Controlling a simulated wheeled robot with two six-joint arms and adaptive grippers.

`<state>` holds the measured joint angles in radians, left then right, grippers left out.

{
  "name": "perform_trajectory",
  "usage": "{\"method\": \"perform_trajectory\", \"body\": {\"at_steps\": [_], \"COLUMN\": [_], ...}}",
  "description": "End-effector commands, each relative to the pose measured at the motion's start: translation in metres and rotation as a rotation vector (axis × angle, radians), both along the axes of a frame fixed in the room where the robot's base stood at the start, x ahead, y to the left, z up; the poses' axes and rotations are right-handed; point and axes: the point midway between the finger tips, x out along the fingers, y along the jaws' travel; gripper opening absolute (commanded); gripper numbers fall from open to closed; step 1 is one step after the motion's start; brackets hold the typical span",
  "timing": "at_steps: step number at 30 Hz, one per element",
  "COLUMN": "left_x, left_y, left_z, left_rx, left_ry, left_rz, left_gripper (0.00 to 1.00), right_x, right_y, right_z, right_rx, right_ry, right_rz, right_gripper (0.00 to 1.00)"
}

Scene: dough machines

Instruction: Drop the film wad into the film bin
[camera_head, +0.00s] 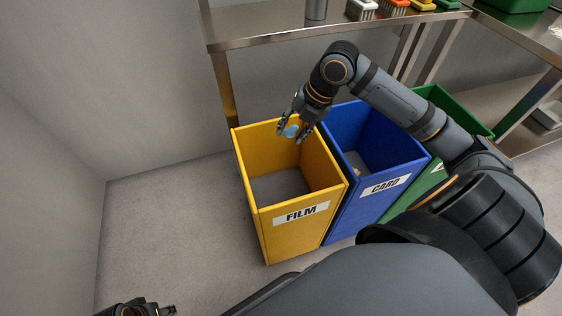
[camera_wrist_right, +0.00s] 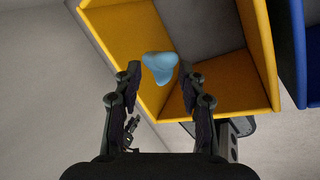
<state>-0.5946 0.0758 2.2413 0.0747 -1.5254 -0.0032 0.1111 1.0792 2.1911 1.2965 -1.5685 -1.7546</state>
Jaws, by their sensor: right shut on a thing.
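The film wad (camera_head: 291,131) is a small light-blue lump. My right gripper (camera_head: 293,129) is shut on it and holds it over the far part of the yellow film bin. In the right wrist view the wad (camera_wrist_right: 160,67) sits between the fingertips of my right gripper (camera_wrist_right: 160,80). The yellow film bin (camera_head: 275,235) is open at the top and has a white label reading FILM. Its floor looks bare. My left gripper (camera_head: 145,308) is at the lower left edge, partly cut off, and its jaws are unclear.
A blue bin (camera_head: 345,205) labelled CARD stands right beside the film bin, with something small inside. A green bin (camera_head: 437,100) stands beyond it. A metal table (camera_head: 270,38) with brushes is behind. The floor (camera_head: 170,230) to the left is clear.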

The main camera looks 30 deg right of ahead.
Motion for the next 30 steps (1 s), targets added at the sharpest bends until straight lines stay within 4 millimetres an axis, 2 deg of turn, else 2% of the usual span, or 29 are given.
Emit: {"method": "perform_trajectory", "body": {"at_steps": [8, 9, 14, 24, 26, 30], "left_x": [-0.001, -0.001, 0.000, -0.001, 0.000, 0.000], "left_y": [0.000, 0.000, 0.000, 0.000, 0.000, 0.000], "left_z": [0.002, 0.002, 0.002, 0.001, 0.001, 0.001], "left_rx": [-0.001, -0.001, -0.001, 0.000, 0.000, 0.000], "left_ry": [0.001, 0.000, 0.000, 0.001, 0.001, 0.001], "left_rz": [0.000, 0.000, 0.000, 0.000, 0.000, 0.000], "left_gripper": [0.40, 0.40, 0.40, 0.40, 0.40, 0.40], "right_x": [0.000, 0.000, 0.000, 0.000, 0.001, 0.002], "right_y": [0.000, 0.000, 0.000, 0.000, 0.000, 0.000], "right_z": [0.000, 0.000, 0.000, 0.003, 0.009, 0.038], "right_rx": [0.000, -0.001, 0.000, 0.000, -0.001, 0.000], "right_ry": [0.000, -0.001, 0.000, -0.002, -0.004, -0.007], "right_rz": [0.000, 0.000, 0.000, 0.001, 0.001, 0.000], "right_gripper": [0.28, 0.45, 0.66, 0.67, 0.67, 0.67]}}
